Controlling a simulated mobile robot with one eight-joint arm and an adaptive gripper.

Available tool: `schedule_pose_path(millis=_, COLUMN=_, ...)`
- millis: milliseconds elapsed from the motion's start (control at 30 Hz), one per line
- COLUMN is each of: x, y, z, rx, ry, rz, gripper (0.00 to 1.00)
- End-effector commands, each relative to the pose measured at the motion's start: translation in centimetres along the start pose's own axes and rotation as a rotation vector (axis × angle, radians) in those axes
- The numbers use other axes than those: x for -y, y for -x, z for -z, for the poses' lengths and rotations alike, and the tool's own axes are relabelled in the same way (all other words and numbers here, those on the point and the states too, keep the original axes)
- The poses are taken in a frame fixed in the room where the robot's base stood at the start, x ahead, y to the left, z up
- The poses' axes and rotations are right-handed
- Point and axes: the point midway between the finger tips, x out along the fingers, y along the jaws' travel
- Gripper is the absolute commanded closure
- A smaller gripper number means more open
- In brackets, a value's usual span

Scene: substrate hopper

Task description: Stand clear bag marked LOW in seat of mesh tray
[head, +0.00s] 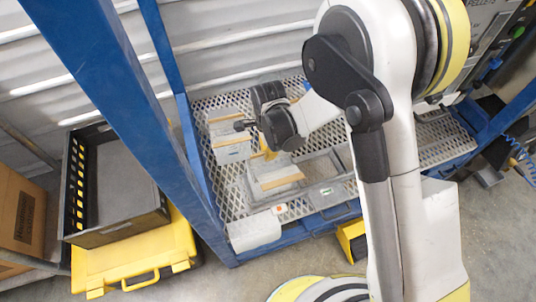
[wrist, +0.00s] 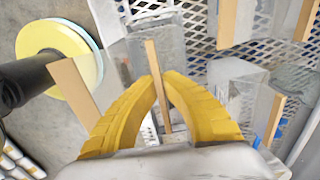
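My gripper (wrist: 160,78) has its two yellow fingers closed in on a tan top strip (wrist: 157,90) of a clear, greyish bag (wrist: 143,55). The fingertips lie on both sides of the strip and seem to touch it. In the head view my gripper (head: 268,153) is low over the mesh tray (head: 235,103), between several clear bags with tan strips. No LOW marking is readable. My wrist hides much of the held bag and what is under it.
A blue frame post (head: 110,85) stands left of the mesh. A black crate (head: 125,195) sits on a yellow case (head: 135,262) at the left. A white piece (head: 254,231) hangs at the tray's front edge. Neighbouring bags (wrist: 240,85) crowd my gripper on the right.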

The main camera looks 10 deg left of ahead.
Motion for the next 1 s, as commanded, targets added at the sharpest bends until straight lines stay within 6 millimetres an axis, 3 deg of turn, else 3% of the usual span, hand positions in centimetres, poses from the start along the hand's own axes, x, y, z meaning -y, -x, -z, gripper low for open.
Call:
schedule_pose_path(millis=67, x=0.0, y=0.1, z=0.0, rx=0.000, ry=0.000, rz=0.000, gripper=1.00)
schedule_pose_path(millis=167, x=0.0, y=0.1, z=0.0, rx=0.000, ry=0.000, rz=0.000, gripper=0.73)
schedule_pose_path(millis=533, x=0.0, y=0.7, z=0.0, rx=0.000, ry=0.000, rz=0.000, gripper=0.73)
schedule_pose_path(millis=1000, x=0.0, y=10.2, z=0.0, rx=0.000, ry=0.000, rz=0.000, gripper=0.73)
